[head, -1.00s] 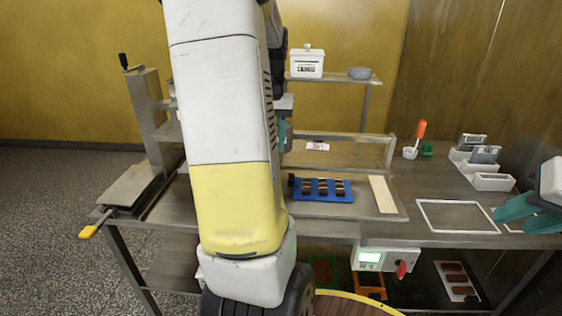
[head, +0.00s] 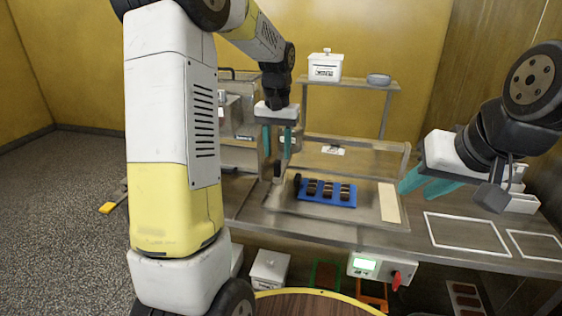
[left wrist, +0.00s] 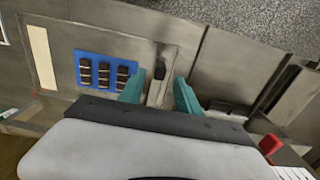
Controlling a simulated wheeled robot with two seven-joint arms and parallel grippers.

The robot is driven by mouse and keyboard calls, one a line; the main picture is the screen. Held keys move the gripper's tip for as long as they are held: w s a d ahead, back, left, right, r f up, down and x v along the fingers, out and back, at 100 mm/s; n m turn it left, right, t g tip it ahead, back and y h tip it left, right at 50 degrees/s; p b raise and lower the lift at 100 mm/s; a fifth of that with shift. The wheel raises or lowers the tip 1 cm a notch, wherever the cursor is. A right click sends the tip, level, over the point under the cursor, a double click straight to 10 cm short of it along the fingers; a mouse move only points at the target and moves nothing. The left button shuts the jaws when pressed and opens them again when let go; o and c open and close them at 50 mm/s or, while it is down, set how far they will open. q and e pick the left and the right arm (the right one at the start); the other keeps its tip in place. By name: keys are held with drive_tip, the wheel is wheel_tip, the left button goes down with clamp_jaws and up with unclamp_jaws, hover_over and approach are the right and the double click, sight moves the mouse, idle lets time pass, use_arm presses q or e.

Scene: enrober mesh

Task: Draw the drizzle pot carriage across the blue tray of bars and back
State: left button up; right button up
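The blue tray (head: 337,203) lies on the steel bench with rows of dark bars on it; it also shows in the left wrist view (left wrist: 109,58). A black upright handle (head: 277,172), apparently the drizzle pot carriage's, stands left of the tray. In the left wrist view the handle (left wrist: 160,70) shows ahead of and between my fingertips, apparently untouched. My left gripper (head: 277,145) is open and empty above it. The pot itself I cannot make out clearly. My right gripper (head: 424,184) is open and empty over the bench, right of the tray.
A low frame rail (head: 350,143) runs behind the tray. A pale strip (head: 388,202) lies right of it. A white lidded box (head: 326,66) and grey bowl (head: 378,79) stand on the back shelf. A white outlined area (head: 466,234) on the bench is empty.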

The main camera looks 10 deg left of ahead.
sight(278, 161)
use_arm(q)
wheel_tip(278, 161, down, 6)
clamp_jaws()
idle(0.4)
idle(1.2)
